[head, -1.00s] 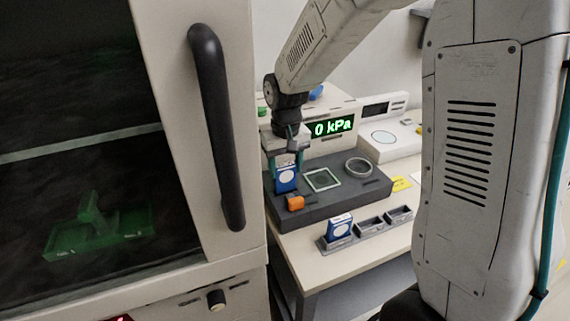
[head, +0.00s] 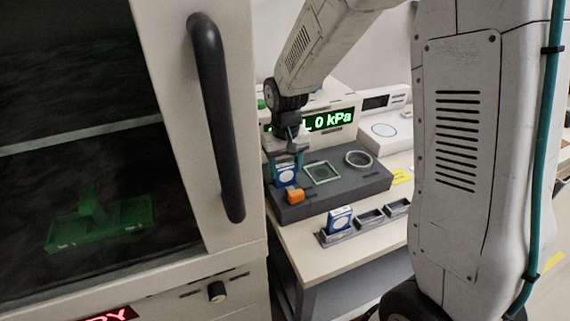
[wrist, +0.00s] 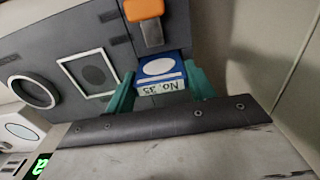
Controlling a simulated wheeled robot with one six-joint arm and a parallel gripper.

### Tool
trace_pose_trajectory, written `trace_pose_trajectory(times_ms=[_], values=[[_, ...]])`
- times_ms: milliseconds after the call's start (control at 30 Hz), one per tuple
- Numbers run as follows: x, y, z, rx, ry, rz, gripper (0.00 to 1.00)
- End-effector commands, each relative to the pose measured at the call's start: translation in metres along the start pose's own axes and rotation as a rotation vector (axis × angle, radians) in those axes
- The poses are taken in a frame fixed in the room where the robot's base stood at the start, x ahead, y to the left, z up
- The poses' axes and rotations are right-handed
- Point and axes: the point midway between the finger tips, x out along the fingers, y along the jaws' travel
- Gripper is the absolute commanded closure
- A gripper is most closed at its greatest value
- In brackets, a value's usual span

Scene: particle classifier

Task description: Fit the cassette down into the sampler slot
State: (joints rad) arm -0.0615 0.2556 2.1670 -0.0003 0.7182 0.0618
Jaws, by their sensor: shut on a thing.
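The blue cassette (head: 286,175) with a white oval label is held upright by my gripper (head: 287,168) at the left end of the dark grey sampler block (head: 345,187). In the wrist view its top edge reads "No 35" (wrist: 160,86), and my gripper's teal fingers (wrist: 160,92) close on its two sides. The cassette's lower part is out of sight at the block, behind the orange latch (head: 295,196). The slot itself is covered by the cassette, so how deep it sits cannot be told. The orange latch also shows in the wrist view (wrist: 144,10).
A square frame (head: 322,173) and a round ring (head: 358,159) lie on the block. A rack (head: 367,220) in front holds another blue cassette (head: 340,219) and empty bays. A cabinet with a black handle (head: 215,115) stands close at left.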

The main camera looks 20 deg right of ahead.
Motion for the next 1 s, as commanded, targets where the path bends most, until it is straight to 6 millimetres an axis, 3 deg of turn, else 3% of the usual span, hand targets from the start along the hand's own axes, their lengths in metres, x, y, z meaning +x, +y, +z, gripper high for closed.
trace_pose_trajectory(times_ms=[867,900,967,1000], values=[[0.022,0.0,0.001,0.0,-0.001,0.0,0.73],[0.021,0.0,0.0,0.0,-0.001,0.0,0.38],[0.021,0.0,0.0,0.0,0.0,0.0,0.21],[0.021,0.0,0.0,0.0,-0.001,0.0,0.2]])
